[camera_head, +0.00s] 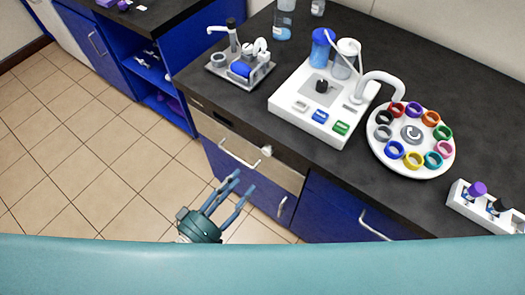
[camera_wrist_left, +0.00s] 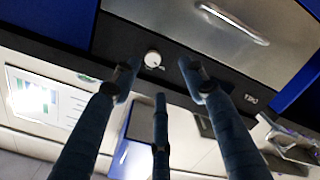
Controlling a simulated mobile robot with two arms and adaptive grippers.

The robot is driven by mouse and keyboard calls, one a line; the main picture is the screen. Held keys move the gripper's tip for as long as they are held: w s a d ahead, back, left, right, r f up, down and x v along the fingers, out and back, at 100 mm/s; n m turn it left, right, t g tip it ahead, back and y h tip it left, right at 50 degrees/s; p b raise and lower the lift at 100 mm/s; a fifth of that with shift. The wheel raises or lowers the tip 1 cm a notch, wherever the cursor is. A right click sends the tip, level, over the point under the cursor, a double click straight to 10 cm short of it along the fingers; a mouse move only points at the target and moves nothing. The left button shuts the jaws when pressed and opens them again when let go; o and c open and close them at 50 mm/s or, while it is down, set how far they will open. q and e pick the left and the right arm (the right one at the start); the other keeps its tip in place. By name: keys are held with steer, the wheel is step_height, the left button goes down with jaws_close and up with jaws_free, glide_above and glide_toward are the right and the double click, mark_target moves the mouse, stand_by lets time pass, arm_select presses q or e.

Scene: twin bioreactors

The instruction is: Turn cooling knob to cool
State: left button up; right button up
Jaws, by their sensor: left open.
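A small round white knob (camera_head: 267,150) sits on the dark strip along the top of the steel drawer front, under the black counter edge. In the left wrist view this knob (camera_wrist_left: 152,59) shows face-on, just beyond my fingertips, with small pale marks beside it that I cannot read. I take it for the cooling knob. My left gripper (camera_head: 230,187) is open and empty, in front of the steel drawer, below and left of the knob in the head view. Its spread fingers (camera_wrist_left: 158,85) do not appear to touch the knob. My right gripper is out of view.
On the counter stand a white device (camera_head: 290,92) with a black knob (camera_head: 322,86) and coloured buttons, a round carousel (camera_head: 412,165) of coloured rings, and a small tray (camera_head: 215,70). A drawer handle (camera_head: 238,156) sticks out near the knob. The tiled floor at left is clear.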

mark_target(265, 153)
arm_select(q)
steer(key=shift+h, duration=0.3)
steer(key=w+d, duration=0.1)
steer(key=w+d+r, duration=0.1)
steer(key=w+d, duration=0.1)
steer(key=w+d+p, duration=0.1)
steer(key=w, duration=0.1)
steer(key=shift+w+d+r, duration=0.25)
steer(key=shift+d+r, duration=0.05)
steer(key=shift+r, duration=0.05)
steer(key=x, duration=0.3)
steer(key=shift+f, duration=0.1)
steer(key=shift+w+d, duration=0.1)
steer(key=shift+w, duration=0.15)
steer(key=shift+d, duration=0.1)
steer(key=shift+c, duration=0.8)
jaws_close()
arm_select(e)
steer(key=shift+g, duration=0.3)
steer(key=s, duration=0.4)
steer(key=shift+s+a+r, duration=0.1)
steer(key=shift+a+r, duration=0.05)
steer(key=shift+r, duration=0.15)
